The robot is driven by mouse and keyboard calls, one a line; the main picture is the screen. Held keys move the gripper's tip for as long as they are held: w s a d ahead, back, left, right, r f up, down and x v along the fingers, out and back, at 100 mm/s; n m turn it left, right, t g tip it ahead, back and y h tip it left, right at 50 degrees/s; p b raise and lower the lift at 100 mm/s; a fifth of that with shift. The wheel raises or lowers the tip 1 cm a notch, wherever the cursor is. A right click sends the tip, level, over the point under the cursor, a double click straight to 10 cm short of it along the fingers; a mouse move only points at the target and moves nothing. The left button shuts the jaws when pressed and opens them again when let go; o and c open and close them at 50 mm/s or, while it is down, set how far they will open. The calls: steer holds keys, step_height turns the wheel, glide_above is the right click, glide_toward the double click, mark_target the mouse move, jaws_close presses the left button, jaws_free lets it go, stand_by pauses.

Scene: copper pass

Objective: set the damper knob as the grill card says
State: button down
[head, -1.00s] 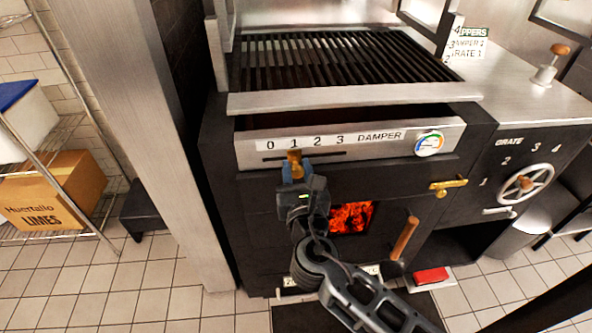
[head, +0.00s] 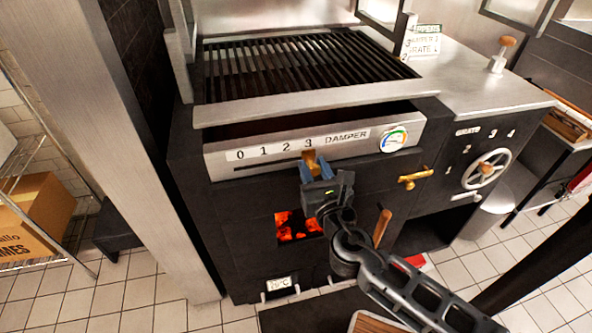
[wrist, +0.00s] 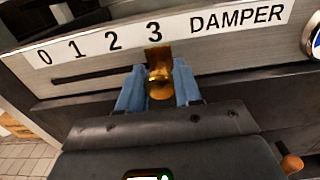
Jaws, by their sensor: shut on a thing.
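The brass damper knob (wrist: 159,82) sits in its slot directly below the 3 on the damper scale (wrist: 150,40). My gripper (head: 315,170) is shut on the knob, with a blue finger on each side of it in the wrist view. The same scale, reading 0 to 3, shows in the head view (head: 290,146). The grill card (head: 423,40) stands at the back right of the grill top. Its lines name the damper and the grate, but the small figures are hard to read and its left edge is partly covered.
A round gauge (head: 393,139) is right of the scale. A brass handle (head: 415,178) and the grate wheel (head: 486,169) are further right. A wooden handle (head: 382,227) stands beside the glowing fire window (head: 298,226), near my arm.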

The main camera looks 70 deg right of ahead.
steer(key=shift+s+d+r, duration=0.1)
steer(key=shift+s+d, duration=0.1)
steer(key=c, duration=0.8)
jaws_free()
steer(key=shift+c, duration=0.2)
steer(key=shift+a, duration=0.15)
steer(key=shift+s+a, duration=0.25)
steer(key=b+v, duration=0.1)
steer(key=v, duration=0.6)
steer(key=shift+b, duration=0.35)
